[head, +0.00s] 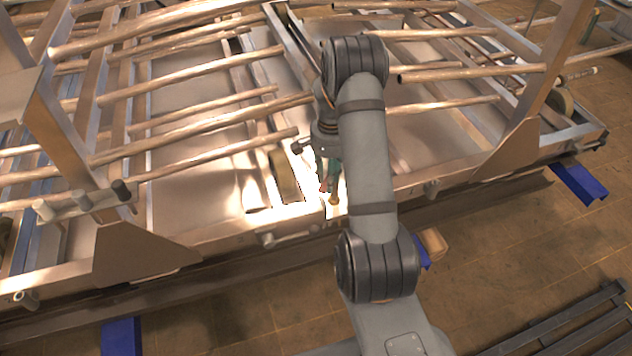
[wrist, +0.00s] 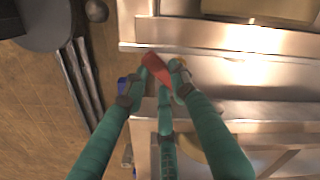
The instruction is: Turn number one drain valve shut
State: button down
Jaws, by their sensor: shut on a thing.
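A small red valve handle (wrist: 157,69) shows between my fingertips in the wrist view, tilted, beside the metal frame's edge. In the head view my gripper (head: 328,178) points down at the front edge of the metal frame, partly hidden by my arm. A small brass-coloured part (head: 333,198) shows just below it. I cannot read any valve number.
A large metal frame (head: 225,235) carries several long copper-coloured pipes (head: 190,78) on both sides of my arm. Upright metal posts (head: 540,90) stand left and right. Blue supports (head: 578,182) sit under the frame. The brown tiled floor (head: 500,255) in front is partly clear.

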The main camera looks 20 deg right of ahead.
jog(key=shift+a, duration=0.1)
dwell(0.3)
jog(key=c, duration=1.4)
grip_release()
